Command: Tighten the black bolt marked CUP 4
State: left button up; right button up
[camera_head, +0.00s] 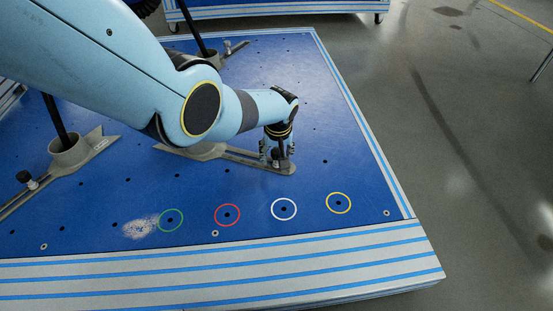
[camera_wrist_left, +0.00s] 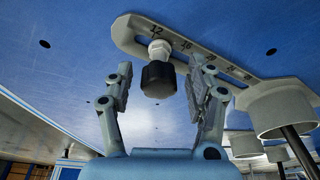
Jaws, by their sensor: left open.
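A black-capped bolt (camera_wrist_left: 158,80) with a pale collar stands in a grey slotted bracket (camera_wrist_left: 130,38) in the left wrist view. My left gripper (camera_wrist_left: 160,72) is open, with one finger on each side of the bolt and gaps between. In the head view my left gripper (camera_head: 277,152) points down over the end of the bracket (camera_head: 270,167), and its fingers mostly hide the bolt. No CUP 4 marking is readable, so I cannot tell from a label which bolt this is. My right gripper is not in view.
Other grey cup brackets stand on the blue platform, one at left (camera_head: 93,143) with its own black bolt (camera_head: 24,177), and one at the back (camera_head: 208,58). Green, red, white and yellow rings (camera_head: 338,203) mark holes near the striped front edge. Grey floor lies to the right.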

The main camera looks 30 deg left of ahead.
pick_arm(q)
jog(key=n+b, duration=0.1)
jog(key=n, duration=0.2)
jog(key=shift+d+f+g+y, duration=0.1)
jog(key=shift+g+y, duration=0.2)
jog(key=shift+n, duration=0.4)
jog(key=n+b, duration=0.1)
jog(key=n, duration=0.2)
jog(key=shift+g, duration=0.3)
jog(key=shift+n+y, duration=0.3)
jog(key=shift+n, duration=0.3)
